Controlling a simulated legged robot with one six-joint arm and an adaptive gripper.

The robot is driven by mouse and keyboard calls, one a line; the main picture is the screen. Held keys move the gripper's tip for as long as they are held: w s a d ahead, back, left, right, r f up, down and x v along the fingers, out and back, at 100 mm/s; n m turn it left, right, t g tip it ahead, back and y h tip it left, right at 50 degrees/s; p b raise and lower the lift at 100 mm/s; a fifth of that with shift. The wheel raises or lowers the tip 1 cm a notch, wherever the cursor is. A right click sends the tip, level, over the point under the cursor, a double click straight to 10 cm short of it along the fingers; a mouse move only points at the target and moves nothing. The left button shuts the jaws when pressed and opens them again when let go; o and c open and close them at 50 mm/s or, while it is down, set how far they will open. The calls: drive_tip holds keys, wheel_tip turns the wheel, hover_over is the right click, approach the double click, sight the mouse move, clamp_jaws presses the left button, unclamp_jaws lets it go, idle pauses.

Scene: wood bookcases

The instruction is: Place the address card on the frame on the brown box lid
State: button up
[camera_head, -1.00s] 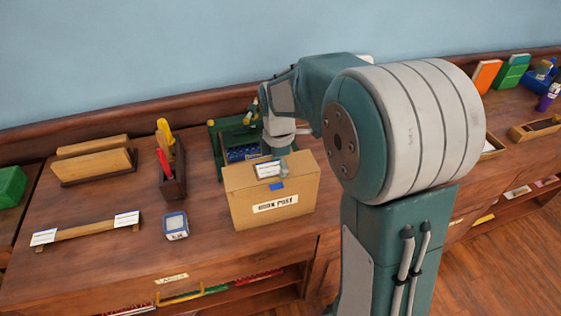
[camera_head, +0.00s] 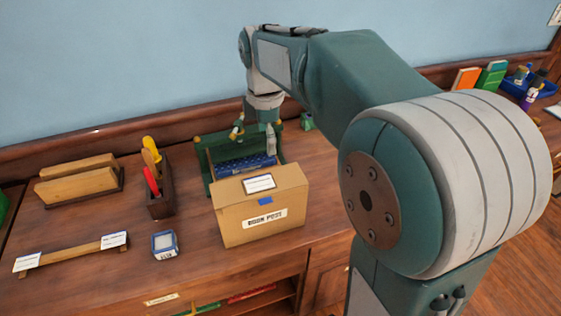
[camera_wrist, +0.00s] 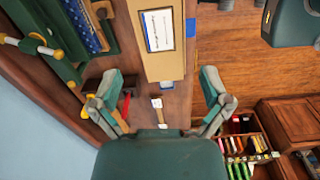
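The brown box (camera_head: 262,217), labelled "BOOK POST", stands closed on the wooden top. The white address card (camera_head: 259,183) lies flat on its lid, inside a thin dark frame outline. In the wrist view the card (camera_wrist: 158,30) shows printed lines and a dark border around it, on the box lid (camera_wrist: 155,66). My gripper (camera_head: 254,132) is raised behind the box, clear of the card. In the wrist view my gripper (camera_wrist: 161,78) has its two fingers spread wide with nothing between them.
A green rack with a blue item (camera_head: 245,167) stands behind the box. To the left are a tool holder (camera_head: 160,196), a wooden block stand (camera_head: 78,182), a small blue-white box (camera_head: 165,244) and a wooden bar with white cards (camera_head: 70,252).

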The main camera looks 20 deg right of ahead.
drive_tip(key=s+f+m+t, duration=0.2)
drive_tip(key=s+m+t, duration=0.3)
drive_tip(key=s+m, duration=1.2)
drive_tip(key=s, duration=0.3)
drive_tip(key=shift+t, duration=0.3)
